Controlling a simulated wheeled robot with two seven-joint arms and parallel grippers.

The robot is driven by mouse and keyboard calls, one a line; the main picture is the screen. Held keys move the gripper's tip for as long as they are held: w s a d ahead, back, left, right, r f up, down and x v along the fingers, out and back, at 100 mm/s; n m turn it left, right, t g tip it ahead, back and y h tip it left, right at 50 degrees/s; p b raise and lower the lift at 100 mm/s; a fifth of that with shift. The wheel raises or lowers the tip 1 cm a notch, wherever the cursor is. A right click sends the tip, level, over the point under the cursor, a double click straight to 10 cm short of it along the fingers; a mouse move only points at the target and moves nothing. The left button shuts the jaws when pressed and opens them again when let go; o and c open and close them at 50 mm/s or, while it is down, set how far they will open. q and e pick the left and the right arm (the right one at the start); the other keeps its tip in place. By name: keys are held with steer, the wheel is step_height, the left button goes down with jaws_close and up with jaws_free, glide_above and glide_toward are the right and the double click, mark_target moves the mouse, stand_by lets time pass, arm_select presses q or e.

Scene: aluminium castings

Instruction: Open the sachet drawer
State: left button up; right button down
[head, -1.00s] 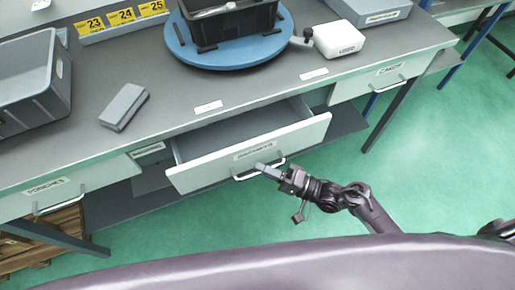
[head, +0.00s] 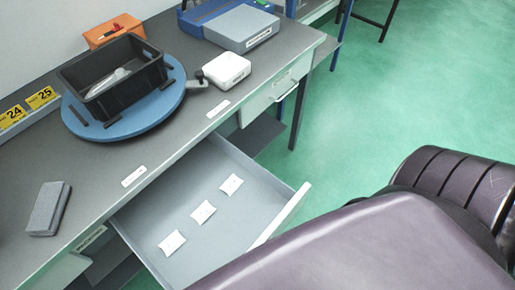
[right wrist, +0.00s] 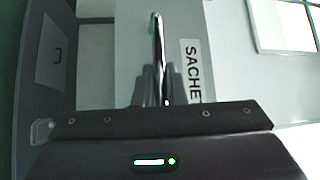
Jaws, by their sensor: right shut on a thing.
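The sachet drawer (head: 215,215) stands far open under the bench in the head view, with three white sachets (head: 203,212) lying apart in it. Its front panel (head: 283,215) is partly hidden behind my own body. A bar handle (right wrist: 158,45) runs beside the label. My right gripper (right wrist: 157,90) is shut on this handle. The head view does not show that gripper. My left gripper is in neither view.
On the bench are a black crate (head: 130,88) on a blue turntable (head: 178,95), a white box (head: 227,70), a grey block (head: 48,208) and a grey case (head: 242,27). Another drawer (head: 275,92) is closed at right. Green floor (head: 350,130) is clear beyond it.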

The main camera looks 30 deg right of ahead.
steer(key=shift+s+d, duration=0.2)
steer(key=shift+s, duration=0.45)
steer(key=c, duration=1.5)
jaws_free()
steer(key=b+v, duration=0.2)
steer(key=v, duration=0.5)
steer(key=shift+s+d, duration=0.2)
steer(key=shift+d, duration=0.15)
